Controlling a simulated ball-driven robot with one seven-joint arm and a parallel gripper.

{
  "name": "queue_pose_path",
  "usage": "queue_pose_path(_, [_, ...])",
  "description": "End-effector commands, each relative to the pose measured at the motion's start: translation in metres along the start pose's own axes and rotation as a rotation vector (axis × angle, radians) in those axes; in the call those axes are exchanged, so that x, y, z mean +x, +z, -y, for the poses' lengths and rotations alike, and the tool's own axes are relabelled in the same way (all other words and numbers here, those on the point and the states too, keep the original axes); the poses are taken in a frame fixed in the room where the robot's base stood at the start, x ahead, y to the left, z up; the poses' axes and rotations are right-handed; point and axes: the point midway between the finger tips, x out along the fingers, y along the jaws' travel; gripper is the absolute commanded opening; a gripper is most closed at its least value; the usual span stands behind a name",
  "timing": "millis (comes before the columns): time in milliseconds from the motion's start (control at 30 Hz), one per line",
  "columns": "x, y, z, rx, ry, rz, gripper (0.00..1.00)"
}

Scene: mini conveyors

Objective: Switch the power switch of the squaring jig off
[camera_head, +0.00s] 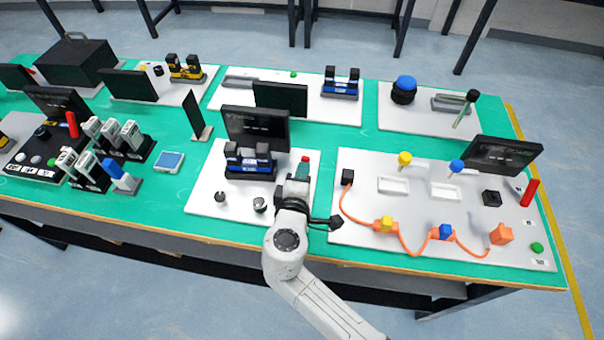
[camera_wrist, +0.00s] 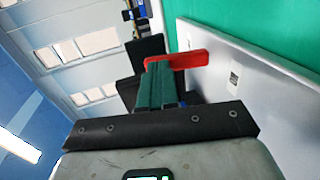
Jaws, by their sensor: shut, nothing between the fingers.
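My gripper (camera_head: 302,170) is at the right side of the middle front white board (camera_head: 205,180), its green fingers shut and empty. A red switch handle (camera_head: 305,158) shows just beyond the fingertips. In the wrist view the red handle (camera_wrist: 190,60) lies across the end of the shut fingers (camera_wrist: 156,85) and sticks out to the right. I cannot tell whether they touch it. The handle's base is hidden behind the gripper. On the same board stands a blue device with black blocks (camera_head: 248,168), left of my gripper. No readable label shows which device is the squaring jig.
A dark screen (camera_head: 256,128) stands behind the blue device. Two dark knobs (camera_head: 260,204) are on the board's front. To the right, a white board (camera_head: 400,240) carries an orange cable (camera_head: 405,247) and another red handle (camera_head: 530,192). Green table (camera_head: 180,190) shows left of the middle board.

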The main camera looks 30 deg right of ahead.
Motion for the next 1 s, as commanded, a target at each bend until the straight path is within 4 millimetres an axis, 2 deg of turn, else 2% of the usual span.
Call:
queue_pose_path(233, [0.0,0.0,-0.004,0.0,-0.014,0.0,0.0])
queue_pose_path(433, [0.003,0.0,-0.012,0.0,-0.095,0.0,0.0])
queue_pose_path(700, [0.012,0.0,-0.011,0.001,-0.201,0.0,0.0])
queue_pose_path(1000, [0.018,0.0,-0.009,0.0,-0.207,0.0,0.0])
